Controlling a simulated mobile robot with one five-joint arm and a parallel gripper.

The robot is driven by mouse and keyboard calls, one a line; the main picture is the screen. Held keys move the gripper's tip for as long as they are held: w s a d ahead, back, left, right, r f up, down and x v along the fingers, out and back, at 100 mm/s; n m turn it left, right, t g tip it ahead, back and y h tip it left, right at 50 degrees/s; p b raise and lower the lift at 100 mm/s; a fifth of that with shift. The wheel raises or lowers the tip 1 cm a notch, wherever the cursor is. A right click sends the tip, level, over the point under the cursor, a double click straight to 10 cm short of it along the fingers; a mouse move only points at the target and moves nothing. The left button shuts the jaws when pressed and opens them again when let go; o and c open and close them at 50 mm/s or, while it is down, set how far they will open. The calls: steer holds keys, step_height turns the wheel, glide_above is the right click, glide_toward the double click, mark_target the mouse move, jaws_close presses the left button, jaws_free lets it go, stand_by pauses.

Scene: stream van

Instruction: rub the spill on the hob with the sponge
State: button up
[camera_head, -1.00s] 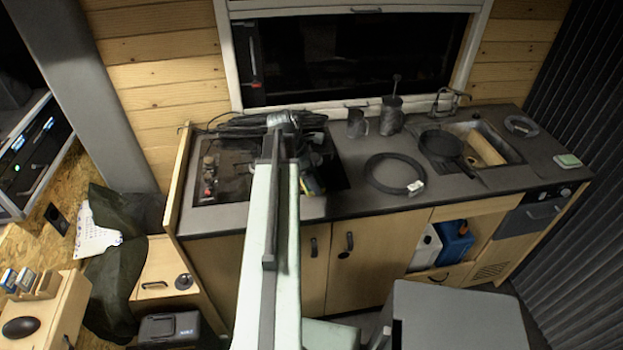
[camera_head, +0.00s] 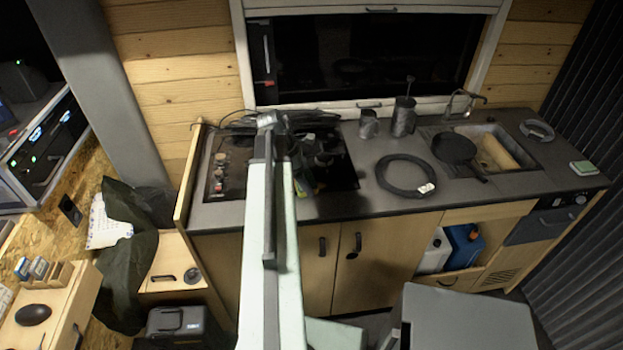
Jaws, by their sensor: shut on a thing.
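The black hob (camera_head: 228,172) is set into the left part of the dark worktop. Red-marked knobs are on its left side. My arm reaches up the middle of the view and covers much of the hob. My gripper (camera_head: 308,176) is over the hob's right half, low near its surface. It is shut on a small yellowish thing, apparently the sponge (camera_head: 304,186), mostly hidden by the gripper and arm. I cannot tell whether it touches the hob. I cannot make out the spill on the dark surface.
A dark coiled hose (camera_head: 405,190) lies right of the hob. A pan (camera_head: 453,148) is by the sink (camera_head: 515,172). A jug (camera_head: 369,125) and canister (camera_head: 403,118) stand behind. A wooden panel (camera_head: 188,180) edges the left.

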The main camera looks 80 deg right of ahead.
steer(key=shift+w+a, duration=0.35)
steer(key=shift+w, duration=0.5)
steer(key=shift+w+a, duration=0.3)
steer(key=shift+w, duration=0.5)
steer(key=shift+w+a+f, duration=0.1)
steer(key=shift+w+a, duration=0.2)
steer(key=shift+w, duration=0.5)
steer(key=shift+w+a, duration=0.3)
steer(key=shift+w, duration=0.5)
steer(key=shift+c, duration=0.2)
step_height(320, 180, up, 6)
steer(key=p, duration=0.6)
step_height(320, 180, up, 3)
steer(key=p, duration=0.3)
